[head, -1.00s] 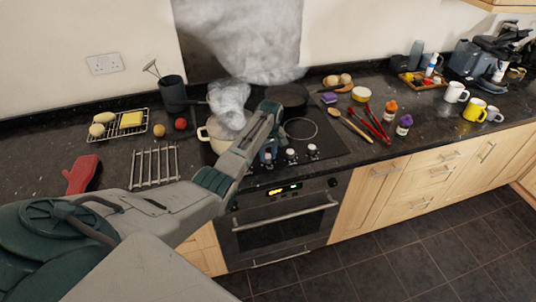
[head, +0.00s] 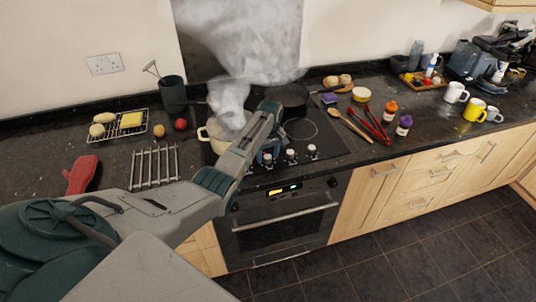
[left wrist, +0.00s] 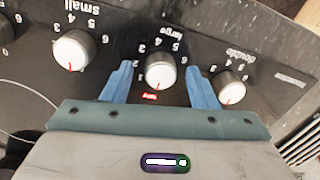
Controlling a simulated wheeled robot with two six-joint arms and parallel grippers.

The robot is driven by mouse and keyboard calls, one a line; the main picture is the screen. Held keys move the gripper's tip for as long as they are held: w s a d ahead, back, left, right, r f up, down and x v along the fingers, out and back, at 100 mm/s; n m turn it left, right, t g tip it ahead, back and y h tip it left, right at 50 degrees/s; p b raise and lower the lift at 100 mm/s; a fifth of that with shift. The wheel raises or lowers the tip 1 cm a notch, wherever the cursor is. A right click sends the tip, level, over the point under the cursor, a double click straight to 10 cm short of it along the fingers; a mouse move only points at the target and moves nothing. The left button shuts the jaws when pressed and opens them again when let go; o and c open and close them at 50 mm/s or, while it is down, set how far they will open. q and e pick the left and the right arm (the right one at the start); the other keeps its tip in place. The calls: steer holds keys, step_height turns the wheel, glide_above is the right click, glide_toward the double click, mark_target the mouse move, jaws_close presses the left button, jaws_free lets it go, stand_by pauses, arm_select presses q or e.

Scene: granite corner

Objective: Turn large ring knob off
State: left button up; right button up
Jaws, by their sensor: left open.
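The large ring knob (left wrist: 160,72), a round white-topped knob with a red line, sits on the black hob panel under the upside-down word "large". In the left wrist view the red line points down, slightly left. My left gripper (left wrist: 161,82) is open, with one blue finger on each side of this knob. I cannot tell whether the fingers touch it. A small red mark shows just below the knob. In the head view my left arm reaches over the hob and the gripper (head: 268,152) is at the left end of the visible knobs. My right gripper is out of view.
The small knob (left wrist: 74,50) and the double knob (left wrist: 231,86) flank the gripper. A steaming cream pot (head: 212,138) and a dark pan (head: 287,98) stand on the hob. Red tongs (head: 372,125) and a wooden spoon (head: 350,122) lie to the right.

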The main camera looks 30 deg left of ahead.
mark_target(269, 155)
arm_select(q)
step_height(269, 155, up, 11)
steer(key=b, duration=0.3)
steer(key=shift+w+b, duration=0.2)
steer(key=shift+b, duration=0.15)
steer(key=shift+d+f, duration=0.1)
steer(key=shift+f, duration=0.05)
